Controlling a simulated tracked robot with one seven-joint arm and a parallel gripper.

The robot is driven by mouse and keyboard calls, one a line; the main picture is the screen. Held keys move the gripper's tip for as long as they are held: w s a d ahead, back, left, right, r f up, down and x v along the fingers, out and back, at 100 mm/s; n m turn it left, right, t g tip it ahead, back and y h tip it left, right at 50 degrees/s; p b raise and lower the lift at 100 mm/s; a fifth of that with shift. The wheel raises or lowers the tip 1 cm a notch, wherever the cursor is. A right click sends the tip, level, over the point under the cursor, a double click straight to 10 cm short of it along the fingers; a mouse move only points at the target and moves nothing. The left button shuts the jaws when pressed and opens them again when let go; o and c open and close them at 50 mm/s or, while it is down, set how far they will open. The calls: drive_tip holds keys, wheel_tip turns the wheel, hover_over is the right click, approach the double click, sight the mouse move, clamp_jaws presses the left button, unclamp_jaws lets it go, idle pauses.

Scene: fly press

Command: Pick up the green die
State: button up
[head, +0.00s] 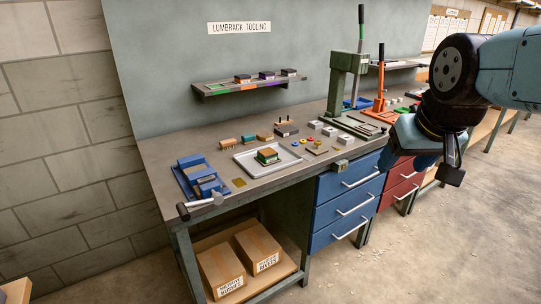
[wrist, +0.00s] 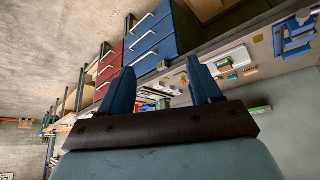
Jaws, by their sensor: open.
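A small stacked block with green and tan layers (head: 267,156), which looks like the green die, sits on a pale tray (head: 245,164) on the workbench. The tray (wrist: 234,55) also shows small in the wrist view, at the upper right, with the block's colours hard to separate there. My gripper (head: 411,150) hangs in front of the drawers at the right, well away from the tray. In the wrist view my gripper (wrist: 160,68) has its two blue fingers wide apart with nothing between them.
A shelf (head: 245,88) on the back panel holds several dark-topped blocks beside a bare green-marked spot. A green press (head: 343,85) and an orange press (head: 380,85) stand to the right.

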drive_tip(key=o, duration=0.5)
drive_tip(key=shift+n+t+h, duration=0.3)
drive_tip(key=shift+n+t, duration=0.4)
drive_tip(key=shift+n, duration=0.2)
drive_tip(key=w+f, duration=0.1)
drive_tip(key=w, duration=0.2)
drive_tip(key=w+a+f, duration=0.1)
drive_tip(key=w, duration=0.3)
drive_tip(key=w+f, duration=0.1)
drive_tip(key=w, duration=0.3)
drive_tip(key=shift+a+f, duration=0.1)
drive_tip(key=shift+a, duration=0.3)
drive_tip(key=n+t+y, duration=0.5)
drive_tip(key=t+y, duration=0.1)
drive_tip(key=y, duration=0.4)
approach(272, 155)
drive_tip(key=x, duration=1)
drive_tip(key=shift+w+a+f, duration=0.1)
drive_tip(key=shift+w+a, duration=0.1)
drive_tip(key=shift+w, duration=0.15)
